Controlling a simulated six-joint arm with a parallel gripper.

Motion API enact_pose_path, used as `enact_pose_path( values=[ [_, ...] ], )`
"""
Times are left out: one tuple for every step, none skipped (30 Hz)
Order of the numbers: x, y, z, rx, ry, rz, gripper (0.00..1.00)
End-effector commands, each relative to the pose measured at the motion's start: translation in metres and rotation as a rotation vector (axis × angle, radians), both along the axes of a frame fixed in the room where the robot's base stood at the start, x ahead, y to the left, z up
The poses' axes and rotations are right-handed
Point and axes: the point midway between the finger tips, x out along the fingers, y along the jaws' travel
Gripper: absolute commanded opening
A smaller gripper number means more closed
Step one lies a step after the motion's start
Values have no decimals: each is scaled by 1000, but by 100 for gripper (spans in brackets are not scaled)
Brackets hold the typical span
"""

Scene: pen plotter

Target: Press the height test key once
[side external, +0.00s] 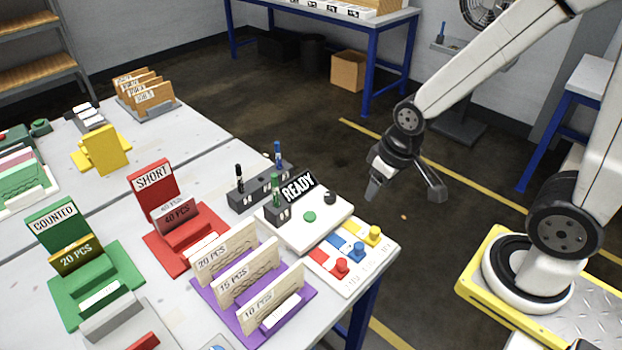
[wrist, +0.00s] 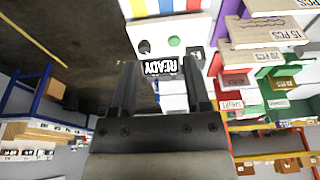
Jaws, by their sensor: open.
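A white box (side external: 318,228) with a READY sign (side external: 299,187) stands near the table's right corner. On its top are a round green button (side external: 309,216) and a black knob (side external: 330,197). In front of it, a white panel (side external: 345,281) carries a red (side external: 340,267), a blue (side external: 358,250) and a yellow (side external: 375,233) knob; its lettering is too small to read. I cannot tell which control is the height test key. My gripper (side external: 405,186) is open and empty, in the air right of the box. The wrist view shows its fingers (wrist: 161,88) and, beyond them, the box's green button (wrist: 174,41).
A dark holder (side external: 259,189) with upright pens stands behind the box. A purple rack (side external: 229,305) of labelled boards, a red stand (side external: 183,238) and a green stand (side external: 96,282) lie to the left. The air around my gripper is clear.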

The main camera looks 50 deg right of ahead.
Motion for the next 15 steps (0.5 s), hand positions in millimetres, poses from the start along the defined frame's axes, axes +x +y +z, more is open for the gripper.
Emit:
enact_pose_path(
  values=[
    [0,0,0,0,0,0,61],
    [0,0,0,0,0,0,51],
    [0,0,0,0,0,0,39],
    [0,0,0,0,0,0,29],
    [0,0,0,0,0,0,20],
    [0,0,0,0,0,0,7],
    [0,0,0,0,0,0,0],
    [0,0,0,0,0,0,0],
    [0,0,0,0,0,0,0],
    [0,0,0,0,0,0,0],
    [0,0,0,0,0,0,0],
    [0,0,0,0,0,0,0],
    [0,0,0,0,0,0,0],
    [0,0,0,0,0,0,0],
    [0,0,0,0,0,0,0]
  ],
)
